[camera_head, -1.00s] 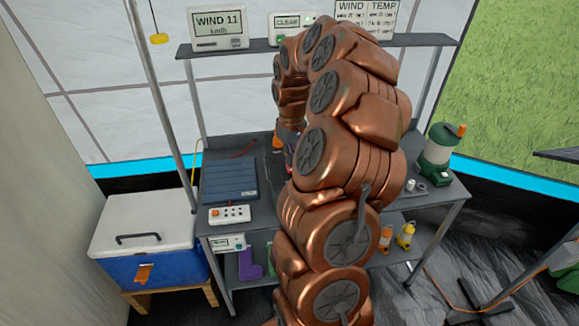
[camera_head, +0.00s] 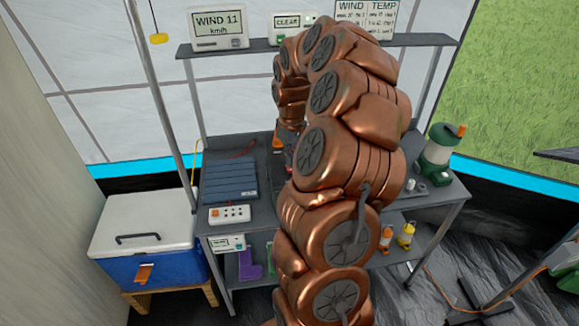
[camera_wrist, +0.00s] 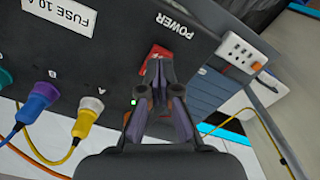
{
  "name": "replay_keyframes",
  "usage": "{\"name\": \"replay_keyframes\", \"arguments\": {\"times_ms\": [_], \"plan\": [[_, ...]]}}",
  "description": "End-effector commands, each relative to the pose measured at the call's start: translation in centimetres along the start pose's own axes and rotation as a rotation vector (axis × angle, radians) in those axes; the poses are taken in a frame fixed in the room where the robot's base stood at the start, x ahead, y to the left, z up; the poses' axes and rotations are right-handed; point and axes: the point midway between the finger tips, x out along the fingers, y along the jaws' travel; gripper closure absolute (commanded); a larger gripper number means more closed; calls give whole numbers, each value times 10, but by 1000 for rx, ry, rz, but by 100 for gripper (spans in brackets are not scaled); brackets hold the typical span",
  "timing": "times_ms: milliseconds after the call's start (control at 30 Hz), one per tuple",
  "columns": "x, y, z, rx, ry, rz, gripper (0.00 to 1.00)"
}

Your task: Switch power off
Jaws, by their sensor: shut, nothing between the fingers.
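A dark box with a POWER label (camera_wrist: 173,25) fills much of the wrist view. A red switch (camera_wrist: 153,54) sits beside that label, partly hidden by my fingers. My gripper (camera_wrist: 159,64) is shut and empty, its tips right at the switch; I cannot tell whether they touch it. A small green light (camera_wrist: 133,102) glows on the box beside the fingers. I cannot tell the switch's position. In the head view my arm hides most of the box and the gripper.
A yellow plug (camera_wrist: 90,117) and a blue plug (camera_wrist: 38,102) with cables sit in the box. A white socket strip (camera_head: 230,215) lies before a blue ribbed panel (camera_head: 230,180) on the table. A shelf with displays is above; a cooler (camera_head: 150,265) stands at left.

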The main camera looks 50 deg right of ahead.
Motion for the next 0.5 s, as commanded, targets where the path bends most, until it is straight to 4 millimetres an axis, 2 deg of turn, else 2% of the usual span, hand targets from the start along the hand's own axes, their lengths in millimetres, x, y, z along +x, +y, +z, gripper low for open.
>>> {"name": "replay_keyframes", "arguments": {"times_ms": [500], "plan": [[7, 0, 0, 0, -1, 0, 100]]}}
